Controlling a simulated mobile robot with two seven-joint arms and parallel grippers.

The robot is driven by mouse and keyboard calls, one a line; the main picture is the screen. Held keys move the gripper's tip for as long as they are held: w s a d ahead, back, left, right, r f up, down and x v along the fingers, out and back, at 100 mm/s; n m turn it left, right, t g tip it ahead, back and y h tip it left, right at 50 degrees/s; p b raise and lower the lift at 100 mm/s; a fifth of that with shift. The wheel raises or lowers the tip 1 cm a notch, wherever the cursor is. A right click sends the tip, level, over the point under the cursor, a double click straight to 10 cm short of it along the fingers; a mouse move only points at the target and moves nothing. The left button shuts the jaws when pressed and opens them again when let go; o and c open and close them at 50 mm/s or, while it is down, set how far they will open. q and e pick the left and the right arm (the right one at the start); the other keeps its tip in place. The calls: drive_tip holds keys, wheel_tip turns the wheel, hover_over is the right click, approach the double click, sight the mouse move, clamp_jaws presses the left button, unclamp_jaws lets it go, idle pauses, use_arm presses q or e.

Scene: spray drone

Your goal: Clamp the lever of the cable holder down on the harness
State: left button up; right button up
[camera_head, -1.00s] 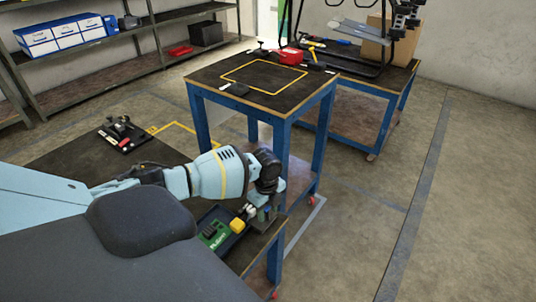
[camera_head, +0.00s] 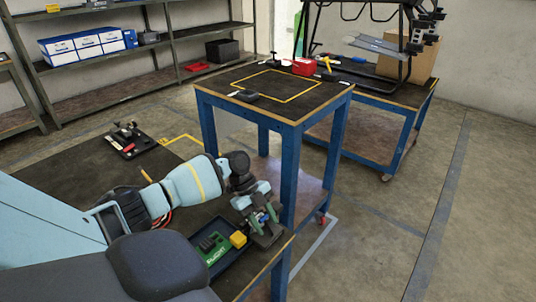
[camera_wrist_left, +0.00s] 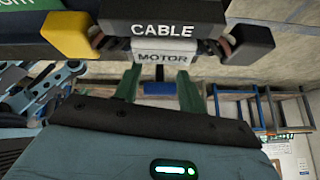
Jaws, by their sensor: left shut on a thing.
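My left gripper (camera_head: 262,222) is low over the near bench's right corner, beside the tray. A black block labelled CABLE (camera_wrist_left: 162,18) lies just beyond. A black base with small upright parts (camera_head: 128,142) stands farther back on the bench. My right gripper is out of view.
A dark tray (camera_head: 232,261) with a green board (camera_head: 211,250) is left of my gripper. A taller blue-legged table (camera_head: 291,165) stands close behind. The bench middle is mostly clear. Shelves (camera_head: 105,95) line the back wall.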

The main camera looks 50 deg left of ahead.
use_arm(q)
drive_tip(key=shift+w+a, duration=0.1)
idle(0.3)
drive_tip(key=o, duration=0.9)
drive_tip(key=shift+b+v, duration=0.3)
drive_tip(key=shift+v, duration=3.6)
